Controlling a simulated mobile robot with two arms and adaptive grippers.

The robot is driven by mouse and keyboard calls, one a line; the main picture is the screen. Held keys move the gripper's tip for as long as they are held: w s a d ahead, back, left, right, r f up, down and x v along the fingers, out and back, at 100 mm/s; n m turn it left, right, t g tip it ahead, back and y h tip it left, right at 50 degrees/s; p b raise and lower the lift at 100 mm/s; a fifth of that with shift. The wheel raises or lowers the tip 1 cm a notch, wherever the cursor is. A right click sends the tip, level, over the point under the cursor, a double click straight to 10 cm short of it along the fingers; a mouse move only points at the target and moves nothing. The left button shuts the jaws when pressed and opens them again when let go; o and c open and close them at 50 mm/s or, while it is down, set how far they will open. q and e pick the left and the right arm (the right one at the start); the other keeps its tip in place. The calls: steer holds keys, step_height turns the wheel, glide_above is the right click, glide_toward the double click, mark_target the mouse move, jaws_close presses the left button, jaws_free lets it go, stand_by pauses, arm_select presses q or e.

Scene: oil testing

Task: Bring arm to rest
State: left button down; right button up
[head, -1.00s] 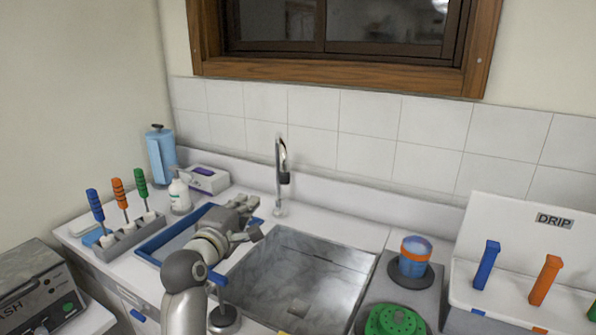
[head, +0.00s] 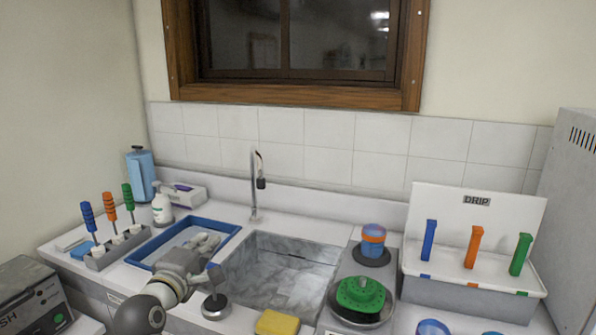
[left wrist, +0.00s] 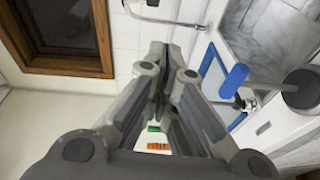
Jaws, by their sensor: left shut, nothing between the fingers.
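My left gripper (head: 207,243) is shut and empty. In the head view its arm comes up from the lower left, and the fingers are above the blue-rimmed tray (head: 143,254), left of the sink (head: 285,272). In the left wrist view the gripper (left wrist: 166,52) has its fingers together with nothing between them. A blue-handled lever with a round dark base (head: 215,306) stands just right of the gripper, and its blue handle (left wrist: 233,80) shows right of the fingers in the wrist view. My right gripper is not in view.
A tap (head: 254,185) stands behind the sink. A rack with blue, orange and green tools (head: 108,254) is at the left. A yellow sponge (head: 277,323), a green round piece (head: 360,294) and the DRIP rack (head: 476,222) lie to the right.

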arm_select(q)
steer(key=s+f+m+g+y, duration=0.1)
steer(key=s+f+m+g, duration=0.25)
steer(key=s+f, duration=0.5)
steer(key=s+f+m+g, duration=0.3)
steer(key=s+f+m, duration=0.25)
steer(key=f, duration=0.65)
steer(key=s+f+m+g+y, duration=0.1)
steer(key=s+f+m+g, duration=0.35)
steer(key=s, duration=0.75)
steer(key=s+f+m+g+y, duration=0.1)
steer(key=s+f+m+g, duration=0.4)
steer(key=s, duration=0.8)
step_height(320, 180, down, 27)
steer(key=s+n+t, duration=0.1)
steer(key=s+a+f, duration=0.1)
steer(key=s+f, duration=0.7)
steer(key=s+a+f+g, duration=0.1)
steer(key=s+a+f, duration=0.1)
steer(key=s+f, duration=0.6)
steer(key=shift+s+a+f, duration=0.2)
steer(key=shift+s+a, duration=0.05)
steer(key=shift+s, duration=0.3)
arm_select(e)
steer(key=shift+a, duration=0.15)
